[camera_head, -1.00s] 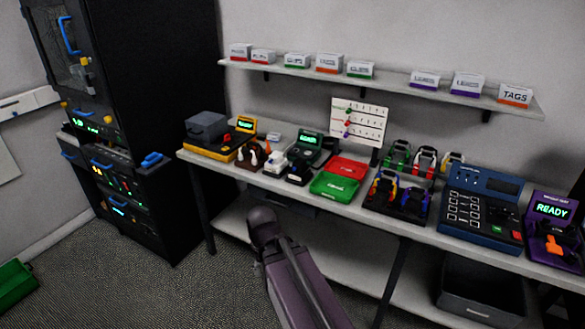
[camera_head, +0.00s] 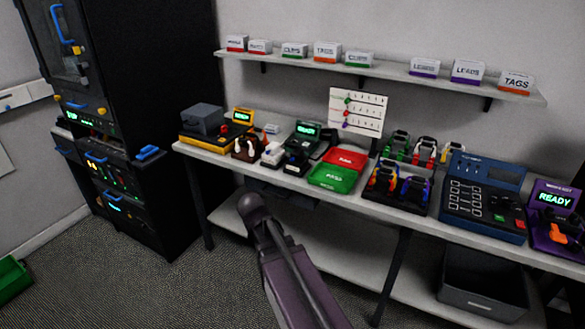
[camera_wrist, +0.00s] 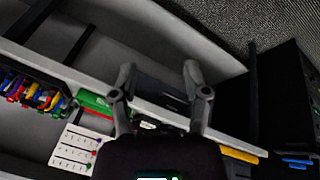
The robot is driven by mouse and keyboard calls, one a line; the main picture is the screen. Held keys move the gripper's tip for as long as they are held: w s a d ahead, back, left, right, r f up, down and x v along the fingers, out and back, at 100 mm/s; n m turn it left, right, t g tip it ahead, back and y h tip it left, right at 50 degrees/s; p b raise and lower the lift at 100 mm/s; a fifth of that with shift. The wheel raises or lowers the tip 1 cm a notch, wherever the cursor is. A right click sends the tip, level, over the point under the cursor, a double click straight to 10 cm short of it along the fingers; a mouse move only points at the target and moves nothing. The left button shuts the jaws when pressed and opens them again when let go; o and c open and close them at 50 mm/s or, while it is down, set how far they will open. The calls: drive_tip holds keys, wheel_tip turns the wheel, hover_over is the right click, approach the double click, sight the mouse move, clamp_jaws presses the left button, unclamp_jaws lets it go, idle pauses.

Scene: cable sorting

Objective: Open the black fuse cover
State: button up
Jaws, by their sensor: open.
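I cannot make out for certain which part is the black fuse cover. A dark, closed box-like lid (camera_head: 204,118) sits on a black and yellow unit at the left end of the bench; whether it is the fuse cover is unclear. The tall black cabinet (camera_head: 150,90) with blue handles stands left of the bench. In the wrist view my gripper (camera_wrist: 158,78) is open and empty, its two fingers apart over the bench's front edge, touching nothing I can see. In the head view only my arm shows, low in front of the bench.
The bench (camera_head: 228,160) carries a red tray (camera_head: 345,158), a green tray (camera_head: 333,178), coloured plugs, a blue keypad unit (camera_head: 484,200) and a purple tester (camera_head: 553,215). A dark bin (camera_head: 482,284) sits below right. A wall shelf (camera_head: 390,68) holds labelled boxes. Floor before the cabinet is clear.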

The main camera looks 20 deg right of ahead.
drive_tip(key=w+d+m+t+h+b, duration=0.4)
drive_tip(key=w+d+m+h+b, duration=0.25)
drive_tip(key=w, duration=0.75)
drive_tip(key=t+h+b, duration=0.4)
drive_tip(key=t+b, duration=0.1)
drive_tip(key=b, duration=0.2)
approach(291, 160)
drive_tip(key=v, duration=0.4)
drive_tip(key=shift+s+d+r+y, duration=0.1)
drive_tip(key=shift+s+d+y, duration=0.1)
drive_tip(key=shift+y, duration=0.05)
drive_tip(key=x, duration=1.3)
drive_tip(key=shift+w+d+r, duration=0.1)
drive_tip(key=shift+w+d, duration=0.15)
drive_tip(key=shift+w, duration=0.05)
clamp_jaws()
